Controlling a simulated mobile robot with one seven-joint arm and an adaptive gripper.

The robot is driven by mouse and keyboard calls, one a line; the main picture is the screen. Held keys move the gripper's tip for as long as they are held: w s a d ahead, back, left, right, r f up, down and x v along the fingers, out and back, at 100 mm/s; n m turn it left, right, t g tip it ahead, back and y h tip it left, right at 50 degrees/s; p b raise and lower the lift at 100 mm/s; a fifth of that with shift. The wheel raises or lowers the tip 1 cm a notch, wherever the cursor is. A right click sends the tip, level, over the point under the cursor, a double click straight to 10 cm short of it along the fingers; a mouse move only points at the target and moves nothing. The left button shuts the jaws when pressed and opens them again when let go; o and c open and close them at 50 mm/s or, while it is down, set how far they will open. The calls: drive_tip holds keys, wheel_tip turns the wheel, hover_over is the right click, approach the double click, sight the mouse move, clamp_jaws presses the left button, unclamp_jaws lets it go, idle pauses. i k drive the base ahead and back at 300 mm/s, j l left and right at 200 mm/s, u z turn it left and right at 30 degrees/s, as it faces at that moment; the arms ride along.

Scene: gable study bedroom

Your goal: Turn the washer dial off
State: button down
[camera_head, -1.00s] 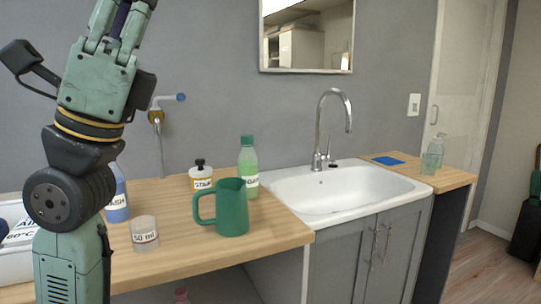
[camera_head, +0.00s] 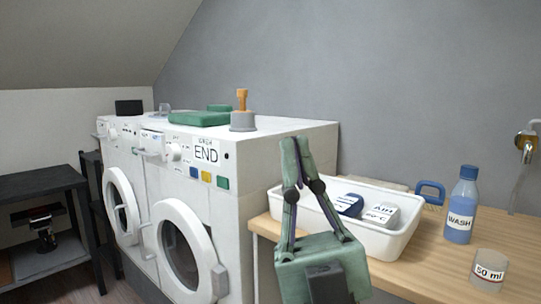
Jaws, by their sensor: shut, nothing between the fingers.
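Two white front-loading machines stand side by side at the left; the near one (camera_head: 228,235) carries an "END" panel (camera_head: 206,154), and the far one (camera_head: 127,165) is beyond it. A round white dial (camera_head: 174,152) sits on the near machine's front, left of the panel. A smaller round knob (camera_head: 112,133) shows on the far machine. I cannot tell which machine is the washer, nor read the dial settings. My gripper (camera_head: 293,143) points up, shut and empty, right of the near machine in the picture and apart from the dials.
Blue, yellow and green buttons (camera_head: 207,177) lie below the panel. Green folded items (camera_head: 200,118) and a grey pot (camera_head: 243,121) stand on top. A white tray (camera_head: 385,240), WASH bottle (camera_head: 462,205) and 50 ml cup (camera_head: 489,268) stand on the wooden counter. A dark shelf (camera_head: 40,190) is at left.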

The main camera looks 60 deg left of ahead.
sight(174, 151)
drive_tip(key=u, duration=2.5)
drive_tip(key=i, duration=0.6)
drive_tip(key=i+l+u, duration=0.1)
drive_tip(key=i, duration=0.55)
